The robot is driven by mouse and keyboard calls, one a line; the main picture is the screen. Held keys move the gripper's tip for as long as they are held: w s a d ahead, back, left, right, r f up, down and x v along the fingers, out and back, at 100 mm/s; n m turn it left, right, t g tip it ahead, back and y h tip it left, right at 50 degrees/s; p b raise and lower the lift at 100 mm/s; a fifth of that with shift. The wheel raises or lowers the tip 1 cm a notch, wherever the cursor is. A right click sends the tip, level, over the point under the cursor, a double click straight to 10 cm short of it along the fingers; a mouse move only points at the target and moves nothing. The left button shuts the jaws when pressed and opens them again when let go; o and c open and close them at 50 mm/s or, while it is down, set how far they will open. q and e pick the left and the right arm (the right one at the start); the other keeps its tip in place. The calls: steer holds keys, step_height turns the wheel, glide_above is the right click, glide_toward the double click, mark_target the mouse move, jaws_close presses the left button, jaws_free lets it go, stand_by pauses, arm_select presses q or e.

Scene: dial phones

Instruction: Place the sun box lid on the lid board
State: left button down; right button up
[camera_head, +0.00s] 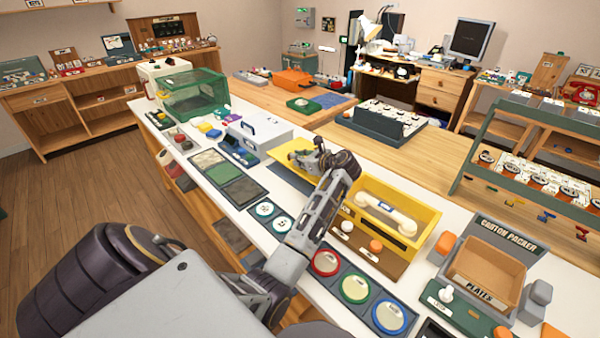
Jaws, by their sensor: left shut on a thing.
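A flat yellow lid (293,151) is at the middle of the white counter. My left gripper (314,160) is shut on it at its right part, with my wrist covering that end. A dark blue board edge (286,175) shows just under the lid's near side. I cannot tell whether the lid rests on it or hangs slightly above. To the right stands an open yellow box (424,224) with a white handset (385,212) inside. My forearm crosses in front of the box's left end. My right gripper is not in view.
A grey case (262,135) and a green panel mat (224,174) lie left of the lid. Coloured discs in a dark tray (356,287) lie near my forearm. The carton packer (485,275) stands at right. Bare wooden tabletop (400,152) lies behind.

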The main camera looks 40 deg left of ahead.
mark_target(299, 168)
arm_select(q)
steer(key=shift+f, duration=0.25)
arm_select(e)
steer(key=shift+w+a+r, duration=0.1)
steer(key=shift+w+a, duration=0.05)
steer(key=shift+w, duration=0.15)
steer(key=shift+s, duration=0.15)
arm_select(q)
steer(key=shift+f, duration=0.55)
step_height(299, 168, down, 3)
steer(key=shift+b, duration=0.3)
steer(key=shift+f, duration=0.45)
steer(key=c, duration=1.7)
jaws_free()
steer(key=shift+o, duration=0.9)
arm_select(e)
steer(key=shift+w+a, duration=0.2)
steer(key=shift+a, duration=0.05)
